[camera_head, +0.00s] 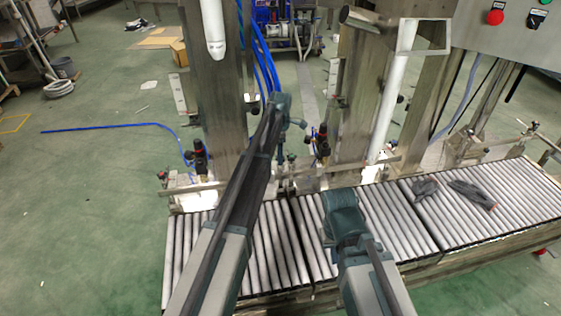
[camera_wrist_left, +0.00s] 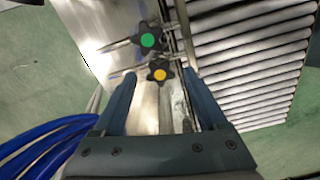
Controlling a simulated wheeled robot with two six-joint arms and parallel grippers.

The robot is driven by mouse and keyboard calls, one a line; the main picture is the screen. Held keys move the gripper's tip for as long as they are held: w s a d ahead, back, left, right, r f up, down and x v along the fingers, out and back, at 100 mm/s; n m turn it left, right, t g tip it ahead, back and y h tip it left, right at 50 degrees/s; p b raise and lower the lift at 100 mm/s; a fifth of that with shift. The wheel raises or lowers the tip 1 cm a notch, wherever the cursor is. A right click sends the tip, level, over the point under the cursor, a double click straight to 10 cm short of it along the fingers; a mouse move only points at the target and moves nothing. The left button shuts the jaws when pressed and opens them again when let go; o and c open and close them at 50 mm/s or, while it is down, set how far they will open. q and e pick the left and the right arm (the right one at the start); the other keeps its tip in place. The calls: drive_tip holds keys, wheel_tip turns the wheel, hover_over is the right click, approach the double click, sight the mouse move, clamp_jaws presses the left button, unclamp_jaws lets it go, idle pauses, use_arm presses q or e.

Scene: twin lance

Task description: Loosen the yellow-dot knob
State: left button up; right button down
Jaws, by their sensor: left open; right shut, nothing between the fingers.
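The yellow-dot knob (camera_wrist_left: 160,72) is a black star-shaped knob with a yellow centre, in the left wrist view. My left gripper (camera_wrist_left: 159,76) is open. Its two fingers stand left and right of this knob, with gaps showing on both sides; I cannot tell how deep the knob sits between them. A similar green-dot knob (camera_wrist_left: 148,40) is just beyond it. In the head view my left gripper (camera_head: 288,118) reaches the steel frame behind the conveyor, and I cannot make out the knobs there. My right gripper (camera_head: 338,236) is shut and empty over the rollers.
The roller conveyor (camera_head: 385,215) runs across the front, with dark gloves (camera_head: 470,193) lying at its right. Steel columns (camera_head: 215,100) rise behind it. Blue hoses (camera_wrist_left: 45,145) hang left of the left gripper. A control panel (camera_head: 515,30) is at upper right.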

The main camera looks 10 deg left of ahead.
use_arm(q)
drive_tip(key=shift+f, duration=0.4)
use_arm(e)
drive_tip(key=shift+f, duration=0.4)
use_arm(q)
clamp_jaws()
drive_tip(key=shift+n, duration=0.3)
drive_tip(key=n, duration=0.5)
drive_tip(key=shift+n, duration=0.4)
drive_tip(key=n, duration=0.5)
drive_tip(key=shift+n, duration=0.4)
